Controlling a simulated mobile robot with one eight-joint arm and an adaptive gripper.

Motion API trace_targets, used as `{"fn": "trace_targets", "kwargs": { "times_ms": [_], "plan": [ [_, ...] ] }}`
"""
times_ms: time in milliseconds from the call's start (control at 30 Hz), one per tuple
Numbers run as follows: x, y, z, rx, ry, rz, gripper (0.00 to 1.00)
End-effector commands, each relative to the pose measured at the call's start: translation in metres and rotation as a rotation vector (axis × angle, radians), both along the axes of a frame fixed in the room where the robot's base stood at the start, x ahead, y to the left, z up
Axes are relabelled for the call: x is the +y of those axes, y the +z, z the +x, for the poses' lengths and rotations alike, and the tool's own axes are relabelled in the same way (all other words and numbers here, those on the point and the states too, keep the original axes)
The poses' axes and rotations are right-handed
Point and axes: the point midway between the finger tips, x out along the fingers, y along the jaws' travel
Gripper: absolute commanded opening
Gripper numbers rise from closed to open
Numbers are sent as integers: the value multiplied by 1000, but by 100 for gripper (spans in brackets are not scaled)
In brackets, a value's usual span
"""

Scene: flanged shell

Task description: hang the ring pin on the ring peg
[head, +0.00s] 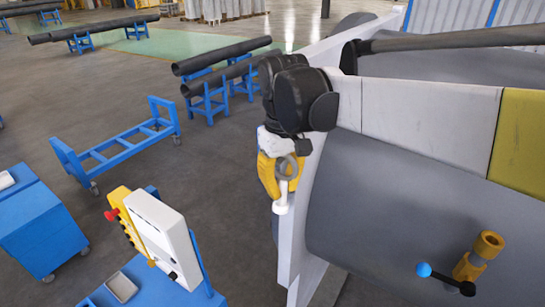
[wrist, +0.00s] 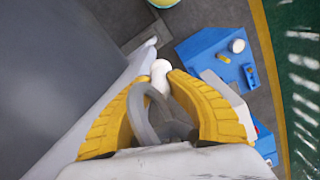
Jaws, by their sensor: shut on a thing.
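My gripper (head: 279,178) is at the end of my arm, left of the large grey shell, close beside its white flange edge. Its yellow fingers are shut on the ring pin (head: 288,166), with a grey ring and a pale shaft pointing down. In the wrist view the ring (wrist: 140,113) sits between the fingers (wrist: 174,95), and a white rounded end (wrist: 160,68) shows near the fingertips. I cannot tell a ring peg for certain in either view. A brass fitting (head: 488,245) with a blue-balled lever (head: 424,270) is on the shell, well right of my gripper.
The white flange (head: 300,215) and the grey shell (head: 400,195) stand right of my gripper. A control box (head: 157,232) on a blue stand is at lower left. A blue cart (head: 118,145) and pipe racks (head: 208,100) stand farther back. Open floor lies between.

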Motion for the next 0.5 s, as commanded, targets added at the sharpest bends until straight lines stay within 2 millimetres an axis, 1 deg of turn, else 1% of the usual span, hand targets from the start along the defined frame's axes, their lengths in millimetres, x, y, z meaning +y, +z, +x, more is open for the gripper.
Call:
{"fn": "trace_targets", "kwargs": {
  "times_ms": [33, 67, 100, 133, 400, 500],
  "plan": [
    [0, -2, 3, -7, -1, -1, 0],
    [0, -2, 3, -7, -2, -1, 25],
    [-1, -2, 3, -7, -2, -1, 37],
    [-1, -2, 3, -7, -2, -1, 41],
    [-1, -1, 3, -7, -2, -1, 41],
    [-1, 4, 3, -8, -2, 0, 41]
  ]
}}
